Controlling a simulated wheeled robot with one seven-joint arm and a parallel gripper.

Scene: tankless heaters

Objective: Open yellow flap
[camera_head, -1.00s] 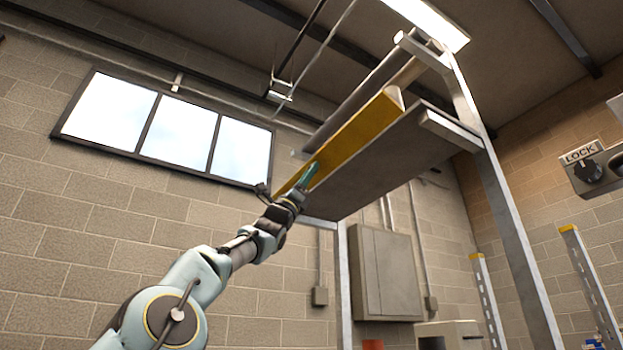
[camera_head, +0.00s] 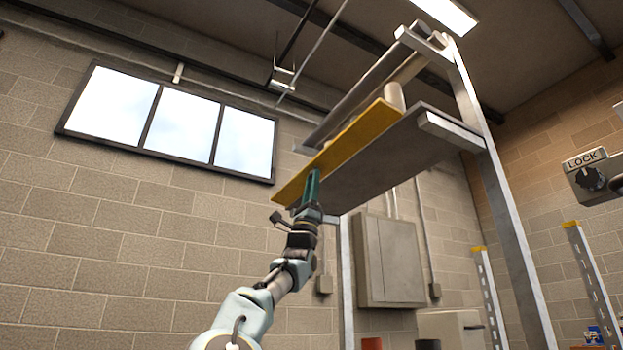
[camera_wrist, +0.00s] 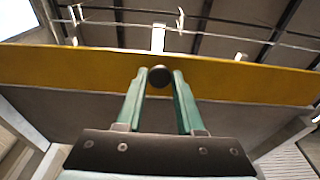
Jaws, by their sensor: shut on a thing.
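The yellow flap (camera_head: 345,145) is a long panel along the front edge of the raised grey shelf (camera_head: 395,160). It is tilted outward, and pale cylindrical shapes show behind its upper edge. In the wrist view the flap (camera_wrist: 230,78) spans the picture as a yellow band. My gripper (camera_head: 313,178) is at the left part of the flap, reaching up from below. In the wrist view my gripper's green fingers (camera_wrist: 159,78) are on either side of a dark round knob (camera_wrist: 160,76) on the flap and are shut on it.
Metal posts (camera_head: 490,180) hold the shelf at the right. A grey wall cabinet (camera_head: 388,262) stands below and behind it. A window (camera_head: 170,125) is in the block wall at left. A LOCK dial (camera_head: 590,178) is at far right. The space left of my arm is clear.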

